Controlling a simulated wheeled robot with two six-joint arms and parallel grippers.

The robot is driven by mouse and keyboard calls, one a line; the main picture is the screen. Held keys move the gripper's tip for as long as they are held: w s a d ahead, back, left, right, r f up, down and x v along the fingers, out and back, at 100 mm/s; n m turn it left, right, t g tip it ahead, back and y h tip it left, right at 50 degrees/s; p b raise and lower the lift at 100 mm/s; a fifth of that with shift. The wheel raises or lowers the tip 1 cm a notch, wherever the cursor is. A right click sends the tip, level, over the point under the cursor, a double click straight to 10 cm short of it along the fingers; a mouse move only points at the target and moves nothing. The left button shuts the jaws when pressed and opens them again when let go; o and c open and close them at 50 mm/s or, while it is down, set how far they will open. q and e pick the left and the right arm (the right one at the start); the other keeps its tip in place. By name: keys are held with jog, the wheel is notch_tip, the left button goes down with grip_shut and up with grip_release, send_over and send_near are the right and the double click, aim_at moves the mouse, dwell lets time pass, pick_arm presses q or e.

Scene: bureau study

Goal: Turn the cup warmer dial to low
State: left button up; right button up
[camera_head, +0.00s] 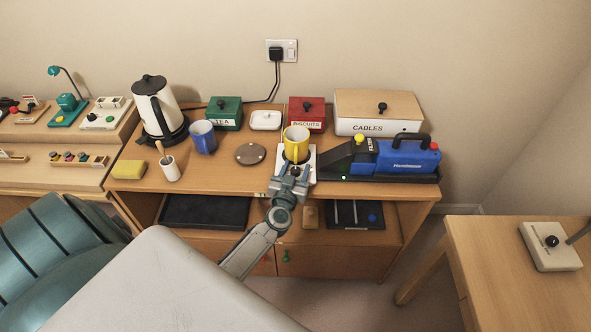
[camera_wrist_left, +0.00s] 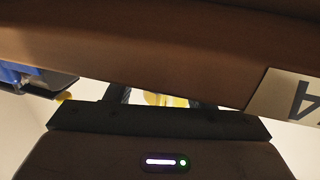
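The cup warmer (camera_head: 311,167) is a small pale unit at the front middle of the wooden sideboard. A yellow mug (camera_head: 297,143) stands on it, upright. My left gripper (camera_head: 291,179) reaches in from below and is at the warmer's front edge, covering that part. The dial is hidden behind the gripper, and its setting cannot be read. In the left wrist view, two dark finger parts stand apart with yellow (camera_wrist_left: 165,99) showing between them; the fingertips are hidden behind a brown board. My right gripper is not in view.
A blue machine (camera_head: 408,157) on a black tray stands close on the right. A round brown coaster (camera_head: 250,154), a blue mug (camera_head: 203,137) and a white pot (camera_head: 170,168) are to the left. Tins and a cables box (camera_head: 378,108) line the back. An open shelf lies below.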

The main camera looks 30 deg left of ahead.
pick_arm(q)
jog(key=v, duration=1.1)
jog(key=shift+w, duration=0.1)
